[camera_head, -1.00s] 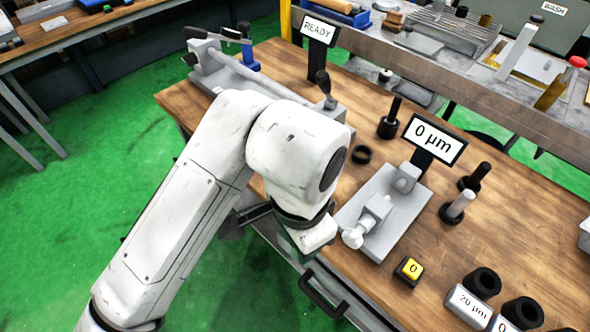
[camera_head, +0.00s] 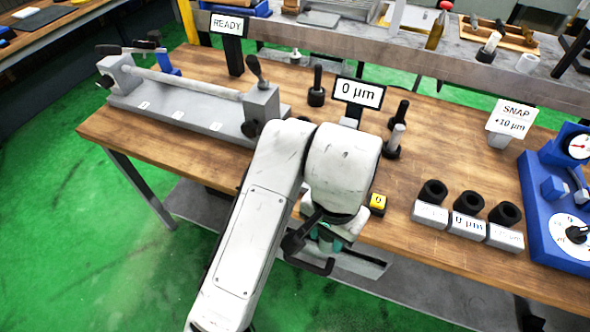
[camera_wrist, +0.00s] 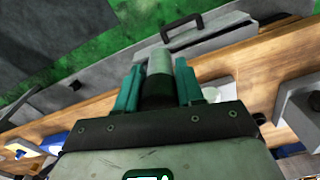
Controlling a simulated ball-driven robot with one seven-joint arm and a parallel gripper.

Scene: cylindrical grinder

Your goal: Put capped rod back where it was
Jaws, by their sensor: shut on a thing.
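My gripper (camera_wrist: 158,85) has teal fingers shut on a rod (camera_wrist: 159,62), pale grey-green at its far end and dark nearer the palm. I take this to be the capped rod. In the head view my gripper (camera_head: 328,238) hangs low at the table's front edge, partly hidden by my arm. A dark rod-like part (camera_head: 300,236) sticks out beside it; I cannot tell whether it is the held rod. On the table stand a black post (camera_head: 317,86), another black post (camera_head: 400,112) and a pale-topped post on a black base (camera_head: 395,141).
A grey bench fixture with a long bar (camera_head: 190,105) lies at left. The 0 µm display (camera_head: 358,93) stands behind my arm. Black rings (camera_head: 470,202) sit on labelled blocks right of the yellow button (camera_head: 377,203). A blue gauge stand (camera_head: 555,195) is at far right.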

